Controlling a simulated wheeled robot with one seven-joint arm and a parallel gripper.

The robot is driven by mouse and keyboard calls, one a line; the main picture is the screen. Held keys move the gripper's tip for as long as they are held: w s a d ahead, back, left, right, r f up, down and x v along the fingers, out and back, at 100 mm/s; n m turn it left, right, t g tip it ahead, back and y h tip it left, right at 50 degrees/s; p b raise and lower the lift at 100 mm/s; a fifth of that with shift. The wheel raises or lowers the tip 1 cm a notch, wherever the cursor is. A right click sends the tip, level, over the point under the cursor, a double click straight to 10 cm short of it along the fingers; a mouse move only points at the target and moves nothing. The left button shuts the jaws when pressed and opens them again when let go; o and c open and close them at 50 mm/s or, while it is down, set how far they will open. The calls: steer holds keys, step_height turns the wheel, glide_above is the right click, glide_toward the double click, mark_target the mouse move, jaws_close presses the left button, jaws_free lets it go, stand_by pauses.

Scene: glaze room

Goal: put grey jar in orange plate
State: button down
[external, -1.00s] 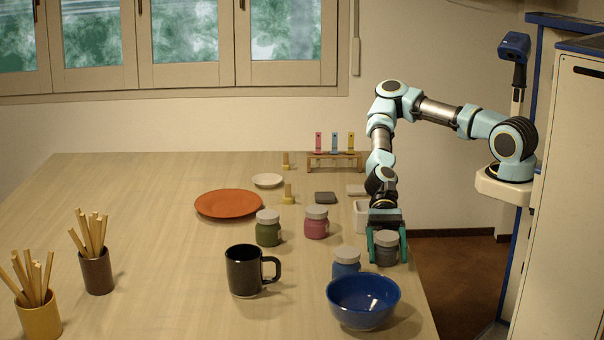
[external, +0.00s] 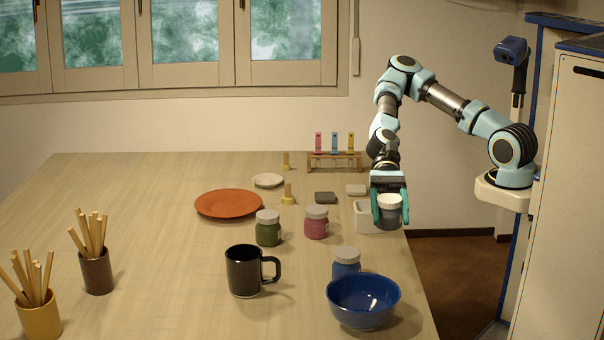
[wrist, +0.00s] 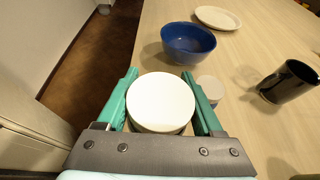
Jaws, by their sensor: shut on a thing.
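The grey jar (external: 390,213) with its pale lid is held in my gripper (external: 389,208) above the right edge of the table. In the wrist view the round pale lid (wrist: 160,103) sits between the two green fingers of my gripper (wrist: 163,98), which are shut on the jar and hide its sides. The orange plate (external: 228,204) lies flat and empty on the table, well to the left of my gripper. It is not in the wrist view.
A green jar (external: 268,228) and a pink jar (external: 316,222) stand between my gripper and the plate. A blue jar (external: 346,262), a blue bowl (external: 363,301) and a black mug (external: 246,270) stand nearer the camera. A white container (external: 366,217) is behind the held jar.

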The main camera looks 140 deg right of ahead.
steer(key=r, duration=0.5)
steer(key=d+r, duration=0.1)
steer(key=r, duration=0.1)
steer(key=shift+w+r, duration=0.3)
steer(key=shift+r, duration=0.05)
steer(key=w+d+m+t+h+b, duration=0.2)
steer(key=w+d, duration=0.3)
steer(key=d, duration=0.5)
steer(key=m+t+h, duration=0.2)
steer(key=m+h, duration=0.4)
steer(key=h, duration=0.1)
glide_above(230, 211)
steer(key=shift+f+b, duration=0.3)
steer(key=shift+f, duration=7.2)
steer(key=shift+f, duration=0.1)
